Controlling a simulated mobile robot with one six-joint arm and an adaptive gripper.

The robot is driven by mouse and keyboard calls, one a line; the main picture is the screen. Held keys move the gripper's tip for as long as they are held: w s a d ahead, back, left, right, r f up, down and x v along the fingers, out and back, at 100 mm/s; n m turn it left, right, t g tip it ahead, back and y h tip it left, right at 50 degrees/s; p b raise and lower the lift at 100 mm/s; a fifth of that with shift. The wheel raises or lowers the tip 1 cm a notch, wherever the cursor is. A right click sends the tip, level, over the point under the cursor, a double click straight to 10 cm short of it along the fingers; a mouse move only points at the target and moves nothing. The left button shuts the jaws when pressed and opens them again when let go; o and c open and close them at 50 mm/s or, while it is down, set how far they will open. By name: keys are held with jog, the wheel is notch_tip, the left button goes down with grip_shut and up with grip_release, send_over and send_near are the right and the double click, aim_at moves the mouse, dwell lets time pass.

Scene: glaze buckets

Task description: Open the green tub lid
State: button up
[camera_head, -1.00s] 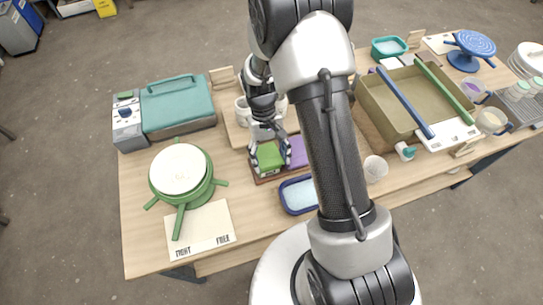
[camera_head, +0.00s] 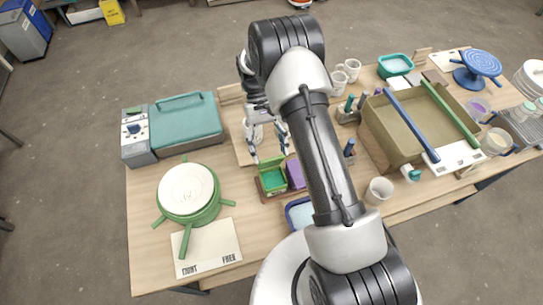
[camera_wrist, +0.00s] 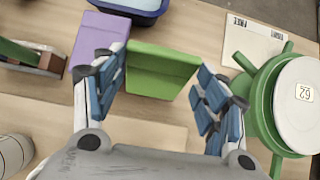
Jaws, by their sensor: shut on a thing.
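The green tub (camera_head: 273,184) sits on a dark wooden base beside a purple tub (camera_head: 296,172). Its lid (camera_head: 270,161) stands raised at the far side, and the inside shows. My gripper (camera_head: 267,147) is just above and behind the tub, at the raised lid. In the wrist view, my gripper (camera_wrist: 160,88) has a blue-padded finger on each side of the green lid (camera_wrist: 160,75) and is shut on it. The lid hides most of the tub there, and the exact contact is hard to see. The purple tub (camera_wrist: 98,38) is just left of the fingers.
A green round pot (camera_head: 190,200) with a pale top stands left, near a white card (camera_head: 208,250). A teal-lidded case (camera_head: 182,122) is behind it. A blue-rimmed tray (camera_head: 300,214) lies in front. A large olive bin (camera_head: 400,130) stands right.

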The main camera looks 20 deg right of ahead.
jog(key=shift+w+f+b, duration=0.3)
jog(key=shift+w+b, duration=0.05)
jog(key=shift+w, duration=0.25)
jog(key=shift+w+f+b, duration=0.25)
jog(key=shift+w+b, duration=0.05)
jog(key=shift+w, duration=0.3)
jog(key=shift+w+f+g+b, duration=0.2)
jog(key=shift+w+g+b, duration=0.3)
jog(key=shift+g, duration=0.1)
jog(key=shift+w+f+g+b, duration=0.2)
jog(key=shift+w+g+b, duration=0.2)
jog(key=shift+g, duration=0.2)
jog(key=shift+w+g, duration=0.15)
jog(key=shift+g, duration=0.15)
jog(key=o, duration=1.5)
jog(key=shift+r, duration=0.15)
jog(key=shift+r, duration=0.15)
